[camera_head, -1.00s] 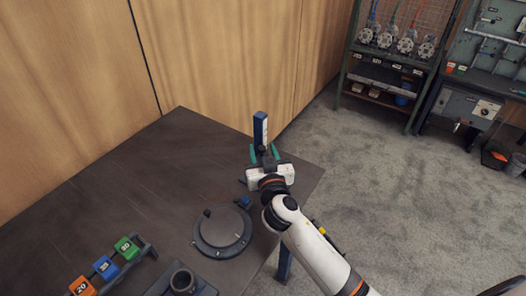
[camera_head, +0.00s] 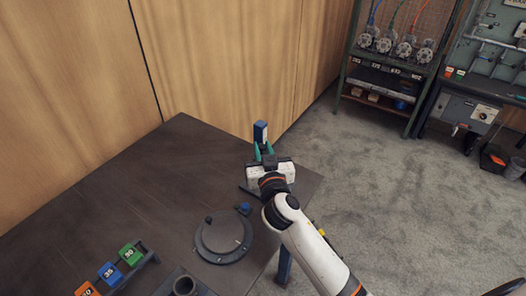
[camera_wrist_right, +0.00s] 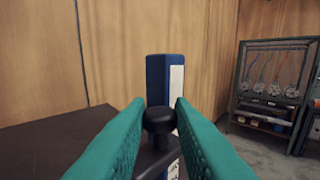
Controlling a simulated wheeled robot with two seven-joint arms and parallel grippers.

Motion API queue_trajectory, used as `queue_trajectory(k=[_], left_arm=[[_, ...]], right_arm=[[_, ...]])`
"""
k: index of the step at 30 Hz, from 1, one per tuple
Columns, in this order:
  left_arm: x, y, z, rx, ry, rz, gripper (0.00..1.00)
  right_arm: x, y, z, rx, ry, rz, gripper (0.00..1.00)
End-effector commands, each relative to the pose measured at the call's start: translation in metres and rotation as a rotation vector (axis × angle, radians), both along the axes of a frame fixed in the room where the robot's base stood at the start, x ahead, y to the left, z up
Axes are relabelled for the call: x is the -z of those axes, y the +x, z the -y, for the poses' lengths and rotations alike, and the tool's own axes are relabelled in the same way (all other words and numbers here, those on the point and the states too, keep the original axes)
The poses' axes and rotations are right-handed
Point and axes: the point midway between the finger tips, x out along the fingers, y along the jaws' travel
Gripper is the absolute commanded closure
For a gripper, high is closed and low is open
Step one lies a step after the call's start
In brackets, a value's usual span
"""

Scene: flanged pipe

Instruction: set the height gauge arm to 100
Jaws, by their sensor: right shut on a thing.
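The height gauge stands near the far right corner of the table. Its blue column (camera_head: 260,132) has a pale scale strip on one face; the column also shows in the right wrist view (camera_wrist_right: 157,72). No scale figures are readable. A round black knob (camera_wrist_right: 159,119) sits in front of the column, with a dark bar below it. My right gripper (camera_head: 264,149) is shut on this knob, its teal fingers on either side of it. The gripper and wrist hide the gauge's lower part and most of its arm in the head view. My left gripper is out of view.
A dark ring-shaped flange (camera_head: 222,254) lies on the table (camera_head: 130,190), with a small blue piece (camera_head: 244,208) beside it. Numbered blocks, including a green one (camera_head: 130,253), stand at the lower left. A wooden wall (camera_head: 220,60) rises behind. The left table area is clear.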

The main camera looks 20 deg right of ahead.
Motion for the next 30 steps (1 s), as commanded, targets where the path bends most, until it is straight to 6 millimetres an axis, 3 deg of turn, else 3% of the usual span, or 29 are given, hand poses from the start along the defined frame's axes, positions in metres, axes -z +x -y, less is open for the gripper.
queue_trajectory(k=[1, 2, 6, 17, 30], left_arm=[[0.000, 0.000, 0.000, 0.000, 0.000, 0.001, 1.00], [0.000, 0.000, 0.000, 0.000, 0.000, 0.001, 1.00], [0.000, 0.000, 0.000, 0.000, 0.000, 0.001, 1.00], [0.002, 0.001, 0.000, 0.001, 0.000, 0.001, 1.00], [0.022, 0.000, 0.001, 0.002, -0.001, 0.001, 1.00]], right_arm=[[0.000, 0.000, 0.000, 0.000, -0.001, 0.002, 1.00], [0.000, 0.000, 0.000, 0.000, -0.001, 0.001, 0.76], [0.000, 0.000, 0.000, 0.000, -0.001, 0.000, 0.57], [0.002, -0.007, -0.001, -0.001, 0.001, -0.002, 0.57], [0.004, -0.092, -0.011, 0.000, 0.003, -0.003, 0.57]])
